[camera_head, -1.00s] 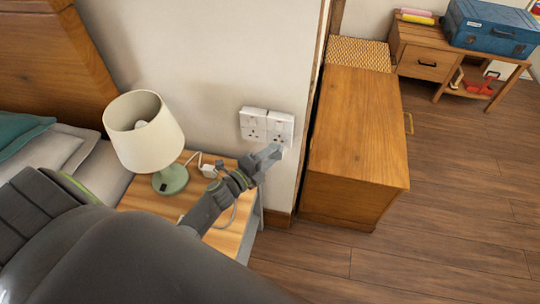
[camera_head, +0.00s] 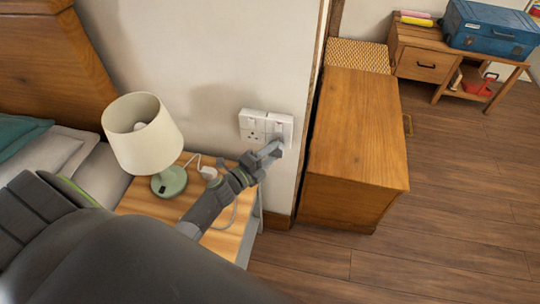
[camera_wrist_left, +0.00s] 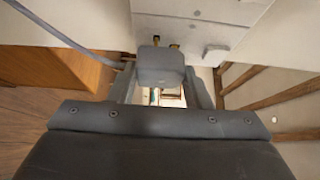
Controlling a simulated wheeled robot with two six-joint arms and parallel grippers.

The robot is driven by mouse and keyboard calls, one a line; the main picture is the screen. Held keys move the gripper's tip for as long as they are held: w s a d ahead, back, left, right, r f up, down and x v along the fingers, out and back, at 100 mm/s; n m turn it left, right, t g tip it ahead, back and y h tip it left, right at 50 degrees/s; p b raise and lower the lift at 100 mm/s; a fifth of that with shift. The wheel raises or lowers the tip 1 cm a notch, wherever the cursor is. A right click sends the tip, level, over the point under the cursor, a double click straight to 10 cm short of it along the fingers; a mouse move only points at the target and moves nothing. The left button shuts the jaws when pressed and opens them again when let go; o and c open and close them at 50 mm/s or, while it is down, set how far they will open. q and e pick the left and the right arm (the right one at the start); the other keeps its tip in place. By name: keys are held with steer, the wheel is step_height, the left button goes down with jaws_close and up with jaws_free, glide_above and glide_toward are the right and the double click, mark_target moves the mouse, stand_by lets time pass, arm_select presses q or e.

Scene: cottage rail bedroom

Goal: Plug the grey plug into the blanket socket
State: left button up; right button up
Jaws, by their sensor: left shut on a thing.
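My left gripper (camera_head: 270,154) is at the lower part of the right half of the white wall socket pair (camera_head: 252,124), above the nightstand's right end. In the left wrist view its fingers (camera_wrist_left: 160,90) are shut on the grey plug (camera_wrist_left: 160,70). Brass pins show beyond the plug's body, pointing toward the white socket plate (camera_wrist_left: 190,32). Part of the pins is visible, so the plug's body stands apart from the plate. In the head view the fingers hide most of the plug and the right socket's holes. The right gripper is not in view.
A lamp (camera_head: 145,140) and a white plug (camera_head: 208,172) with cord are on the wooden nightstand (camera_head: 225,240). A wooden cabinet (camera_head: 355,140) stands right of the wall's edge. The bed is at left. The floor at right is mostly clear.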

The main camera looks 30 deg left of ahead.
arm_select(q)
steer(key=shift+w+a, duration=0.25)
steer(key=shift+w, duration=0.7)
steer(key=o, duration=0.9)
steer(key=shift+s, duration=0.1)
steer(key=b+v, duration=0.3)
steer(key=v, duration=1.4)
steer(key=shift+a, duration=0.1)
